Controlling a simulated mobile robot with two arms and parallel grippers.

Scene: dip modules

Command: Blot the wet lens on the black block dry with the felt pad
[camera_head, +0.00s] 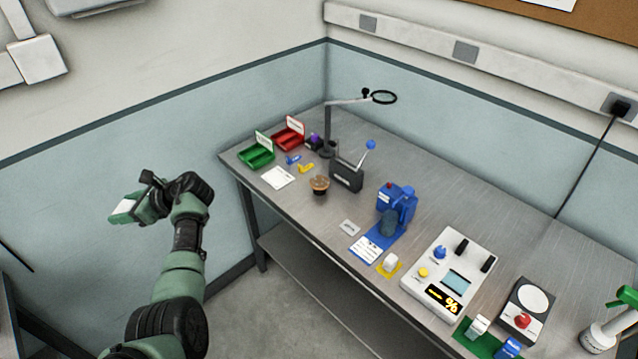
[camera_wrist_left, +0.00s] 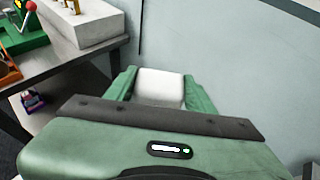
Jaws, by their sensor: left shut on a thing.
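My left gripper (camera_head: 122,209) is out to the left of the bench, in front of the wall, away from every object on the bench. It is shut on a white block, which looks like the felt pad (camera_wrist_left: 160,87), between its green fingers. A small black block (camera_head: 312,144) with a purple top sits at the back of the bench, beside the red bin. The purple top may be the lens; whether it is wet is too small to tell. My right gripper is not in view.
The bench (camera_head: 290,215) is crowded: green bin (camera_head: 257,157), red bin (camera_head: 289,136), magnifier lamp (camera_head: 327,130), black lever box (camera_head: 346,176), blue machine (camera_head: 397,203) and white panel (camera_head: 450,270). The left wrist view shows another table (camera_wrist_left: 60,68) with a green device and white box.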

